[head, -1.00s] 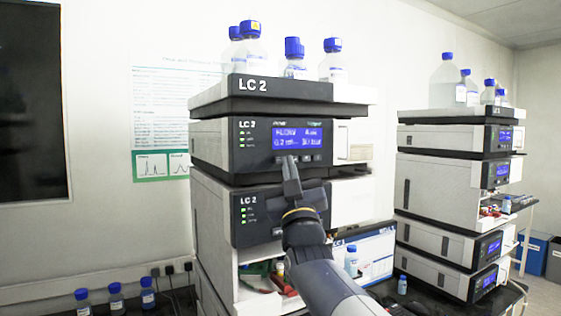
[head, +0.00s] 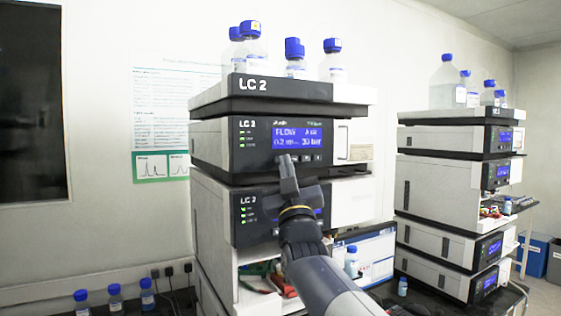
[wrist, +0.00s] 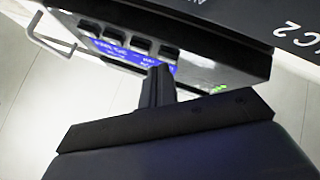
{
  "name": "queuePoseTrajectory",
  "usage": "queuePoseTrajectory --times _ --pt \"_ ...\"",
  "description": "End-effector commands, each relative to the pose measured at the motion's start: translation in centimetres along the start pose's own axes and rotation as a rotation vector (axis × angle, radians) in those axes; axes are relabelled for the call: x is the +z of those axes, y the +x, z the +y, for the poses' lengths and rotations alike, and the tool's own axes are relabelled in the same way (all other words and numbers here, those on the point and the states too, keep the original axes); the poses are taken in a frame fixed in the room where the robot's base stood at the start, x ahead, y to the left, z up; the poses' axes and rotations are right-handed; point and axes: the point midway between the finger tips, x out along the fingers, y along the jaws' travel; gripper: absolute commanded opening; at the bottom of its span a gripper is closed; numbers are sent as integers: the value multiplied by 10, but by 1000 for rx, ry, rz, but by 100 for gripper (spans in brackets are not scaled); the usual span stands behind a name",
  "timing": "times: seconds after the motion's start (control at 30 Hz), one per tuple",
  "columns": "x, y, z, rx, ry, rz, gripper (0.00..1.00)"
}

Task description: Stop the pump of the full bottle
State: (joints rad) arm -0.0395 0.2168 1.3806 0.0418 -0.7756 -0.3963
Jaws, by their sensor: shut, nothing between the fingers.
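The upper LC 2 pump module (head: 212,145) has a lit blue display (head: 297,138) showing flow and about 30 bar. A row of small dark buttons (head: 306,158) lies under the display; the row also shows in the wrist view (wrist: 140,45). My gripper (head: 285,160) is shut and empty. Its tip is in front of the left end of the button row, which is at the right end in the wrist view (wrist: 158,72). I cannot tell whether it touches a button. Clear blue-capped bottles (head: 253,47) stand on top; their fill levels are hard to tell.
A second LC 2 module (head: 215,205) sits below, partly behind my gripper. Another stack, LC 1 (head: 425,185), stands at the right with bottles on top. A monitor (head: 375,258) and small bottles (head: 115,297) are lower down. Free space lies left of the stack.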

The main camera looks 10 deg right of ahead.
Motion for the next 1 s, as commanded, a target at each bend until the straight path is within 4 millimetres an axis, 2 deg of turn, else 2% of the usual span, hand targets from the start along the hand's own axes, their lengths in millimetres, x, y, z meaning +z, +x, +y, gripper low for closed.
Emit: queuePoseTrajectory --times 0.67,1.0 --pt "2 4 -2 0 0 1 0" --pt "-2 -8 4 1 -2 1 0"
